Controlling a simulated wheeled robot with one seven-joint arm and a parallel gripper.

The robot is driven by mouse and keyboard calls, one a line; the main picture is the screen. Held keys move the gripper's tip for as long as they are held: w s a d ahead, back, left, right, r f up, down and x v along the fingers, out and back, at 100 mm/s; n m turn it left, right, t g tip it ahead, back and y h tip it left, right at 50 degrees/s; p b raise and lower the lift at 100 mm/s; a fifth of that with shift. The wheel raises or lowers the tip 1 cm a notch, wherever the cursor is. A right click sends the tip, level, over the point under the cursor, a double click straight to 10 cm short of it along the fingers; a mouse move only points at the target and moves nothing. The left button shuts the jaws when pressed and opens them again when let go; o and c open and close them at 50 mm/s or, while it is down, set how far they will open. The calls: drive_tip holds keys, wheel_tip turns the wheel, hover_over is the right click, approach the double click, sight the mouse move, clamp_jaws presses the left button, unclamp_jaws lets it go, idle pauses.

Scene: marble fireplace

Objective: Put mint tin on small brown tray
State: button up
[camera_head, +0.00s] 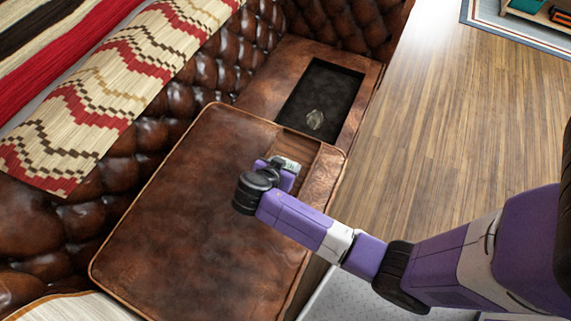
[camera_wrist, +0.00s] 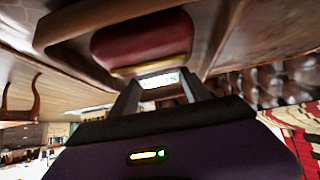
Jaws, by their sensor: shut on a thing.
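My gripper (camera_head: 284,168) is low over the far right part of a brown leather cushion, near its edge. It is shut on a small whitish thing, seemingly the mint tin (camera_head: 291,164). In the wrist view the tin (camera_wrist: 159,80) shows as a pale face between the two fingers, its far side hidden. The tin's contact with any surface is unclear.
The leather cushion (camera_head: 190,200) fills the near seat. A tufted leather back (camera_head: 160,105) with a patterned throw (camera_head: 110,80) rises at left. Open wooden floor (camera_head: 450,110) lies at right.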

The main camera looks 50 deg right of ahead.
drive_tip(key=shift+f, duration=0.1)
drive_tip(key=o, duration=1.5)
drive_tip(key=shift+r, duration=0.25)
drive_tip(key=v, duration=1.2)
drive_tip(key=shift+f, duration=0.1)
